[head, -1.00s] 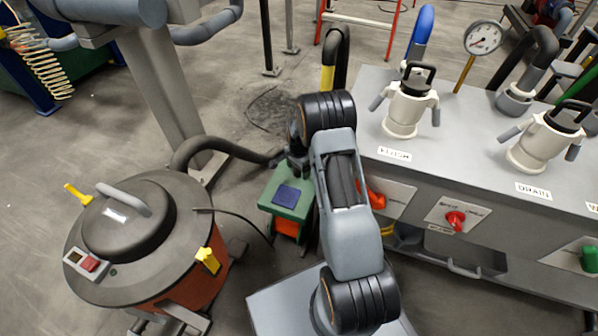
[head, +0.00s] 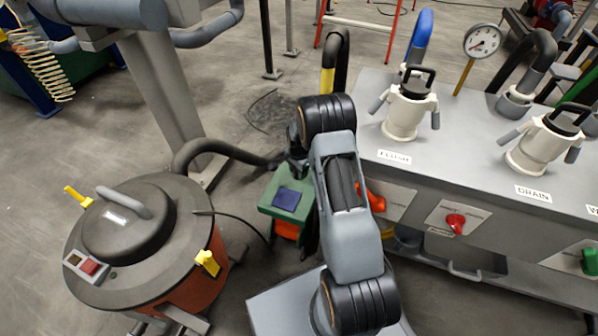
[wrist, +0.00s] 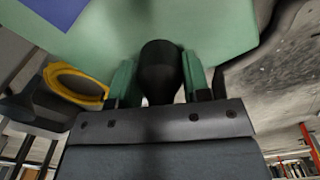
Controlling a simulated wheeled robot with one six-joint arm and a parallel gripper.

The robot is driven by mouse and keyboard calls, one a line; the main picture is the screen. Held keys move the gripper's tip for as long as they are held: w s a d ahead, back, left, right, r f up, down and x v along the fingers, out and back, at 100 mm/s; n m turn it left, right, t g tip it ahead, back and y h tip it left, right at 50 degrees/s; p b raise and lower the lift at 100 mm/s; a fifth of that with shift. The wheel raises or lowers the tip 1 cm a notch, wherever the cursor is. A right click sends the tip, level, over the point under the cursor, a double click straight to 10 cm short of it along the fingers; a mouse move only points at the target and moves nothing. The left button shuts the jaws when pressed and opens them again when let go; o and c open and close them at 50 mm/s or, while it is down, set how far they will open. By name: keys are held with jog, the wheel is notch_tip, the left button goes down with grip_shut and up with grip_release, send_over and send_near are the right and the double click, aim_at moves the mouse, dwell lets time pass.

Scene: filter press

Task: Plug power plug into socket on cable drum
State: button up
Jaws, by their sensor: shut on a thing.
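A green block with a dark blue square on top and an orange part below, which I take to be the cable drum (head: 286,209), stands on the floor left of my arm. In the wrist view its green face (wrist: 225,25) fills the top, with a blue corner at upper left. My gripper (wrist: 158,75) is shut on a black, round, tapered body, which I take to be the power plug (wrist: 160,65). The plug overlaps the green face; I cannot tell whether they touch. The socket is not clearly seen. In the head view my gripper (head: 296,163) is mostly hidden.
A vacuum cleaner (head: 135,240) stands at left, with a thick grey hose (head: 210,146) and thin black cable reaching toward the drum. A grey bench (head: 450,140) with white couplings is close on the right. A yellow ring (wrist: 78,82) shows left of my gripper.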

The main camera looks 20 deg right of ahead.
notch_tip(320, 180, up, 10)
jog(key=p, duration=0.3)
jog(key=shift+p, duration=0.35)
jog(key=shift+s+a+r+n, duration=0.1)
jog(key=shift+a+n, duration=0.15)
jog(key=shift+n, duration=0.05)
jog(key=s+a+r+n, duration=0.4)
jog(key=s+a+n, duration=0.4)
jog(key=n, duration=0.5)
jog(key=shift+a+n, duration=0.4)
jog(key=shift+a, duration=0.75)
